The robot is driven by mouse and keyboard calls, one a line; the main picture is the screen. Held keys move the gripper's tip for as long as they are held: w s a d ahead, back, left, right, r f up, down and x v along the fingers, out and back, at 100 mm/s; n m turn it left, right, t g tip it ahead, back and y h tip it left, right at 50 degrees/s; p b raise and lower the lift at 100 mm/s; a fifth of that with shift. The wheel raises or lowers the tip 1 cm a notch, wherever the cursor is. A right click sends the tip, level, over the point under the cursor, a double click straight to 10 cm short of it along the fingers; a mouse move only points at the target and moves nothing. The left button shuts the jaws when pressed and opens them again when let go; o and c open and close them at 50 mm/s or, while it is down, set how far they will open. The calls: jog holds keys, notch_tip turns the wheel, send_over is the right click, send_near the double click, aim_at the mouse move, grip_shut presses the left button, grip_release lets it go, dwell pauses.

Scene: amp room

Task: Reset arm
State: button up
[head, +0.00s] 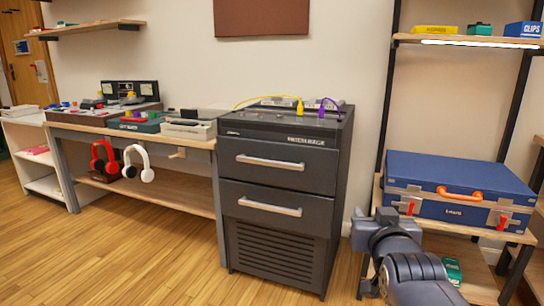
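My arm rises from the lower right of the head view, in front of the right-hand shelf. My gripper (374,229) is at its far end, low and just right of the dark patch rack cabinet (280,205). It looks clear of the cabinet front. Nothing held shows.
A blue case (460,172) with an orange handle lies on the right-hand shelf. Yellow and purple cables (300,104) lie on the cabinet. Red headphones (104,158) and white headphones (138,163) hang from the desk (180,140) at left. The wooden floor (130,255) is clear at front left.

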jog(key=shift+w+r, duration=0.15)
jog(key=shift+r, duration=0.2)
jog(key=shift+f, duration=0.1)
